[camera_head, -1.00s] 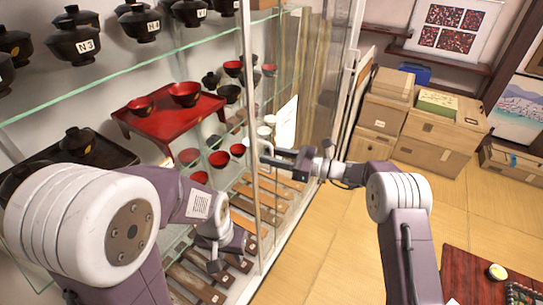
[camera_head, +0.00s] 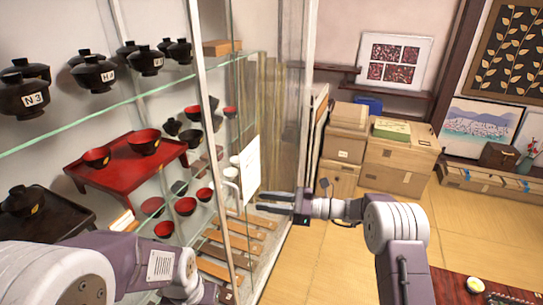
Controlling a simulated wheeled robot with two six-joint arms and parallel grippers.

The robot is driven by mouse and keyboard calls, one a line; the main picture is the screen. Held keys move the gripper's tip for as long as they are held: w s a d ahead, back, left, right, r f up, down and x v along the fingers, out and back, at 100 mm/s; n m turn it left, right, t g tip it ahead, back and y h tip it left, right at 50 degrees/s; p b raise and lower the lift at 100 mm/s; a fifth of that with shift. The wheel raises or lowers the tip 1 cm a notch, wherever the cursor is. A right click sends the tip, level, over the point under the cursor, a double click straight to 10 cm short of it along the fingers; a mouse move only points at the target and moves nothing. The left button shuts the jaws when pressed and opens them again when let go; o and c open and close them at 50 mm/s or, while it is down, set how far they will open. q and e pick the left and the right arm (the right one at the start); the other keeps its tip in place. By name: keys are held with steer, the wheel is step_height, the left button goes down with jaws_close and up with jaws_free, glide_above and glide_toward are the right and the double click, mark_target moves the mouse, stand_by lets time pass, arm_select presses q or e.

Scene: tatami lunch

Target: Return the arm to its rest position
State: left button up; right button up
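My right arm, purple and white, comes up from the lower right. Its dark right gripper (camera_head: 268,203) points left in front of the glass cabinet. Its two thin fingers look apart with nothing between them. My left arm (camera_head: 125,268) lies along the lower left, in front of the cabinet shelves. The end of the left arm is low and partly cut off by the bottom edge, so its fingers cannot be made out.
The glass cabinet's metal post (camera_head: 212,130) stands close to both arms. Its shelves hold black lidded bowls (camera_head: 95,75) and a red tray (camera_head: 125,170) with red bowls. Cardboard boxes (camera_head: 398,165) stand at the back. Tatami floor (camera_head: 335,265) is clear beside a low red table (camera_head: 450,285).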

steer(key=s+a+r+n+g+h, duration=0.2)
steer(key=s+r+n, duration=0.1)
steer(key=s+r, duration=0.4)
steer(key=s+d+f+n+g+h, duration=0.2)
steer(key=s+d+f+n+h, duration=0.2)
steer(key=s+f+h, duration=0.5)
steer(key=s+d+f+n+t+h, duration=0.1)
steer(key=s+d+f+n+h, duration=0.2)
steer(key=d, duration=0.6)
steer(key=s+d+f+n+t+h, duration=0.1)
steer(key=s+d+f+n+h, duration=0.2)
steer(key=s+d+f+n, duration=0.3)
steer(key=d+f+n+p, duration=0.1)
steer(key=d+n, duration=0.2)
steer(key=shift+s+d+f+n+h, duration=0.2)
steer(key=shift+d+f+n+h, duration=0.1)
steer(key=shift+f, duration=0.1)
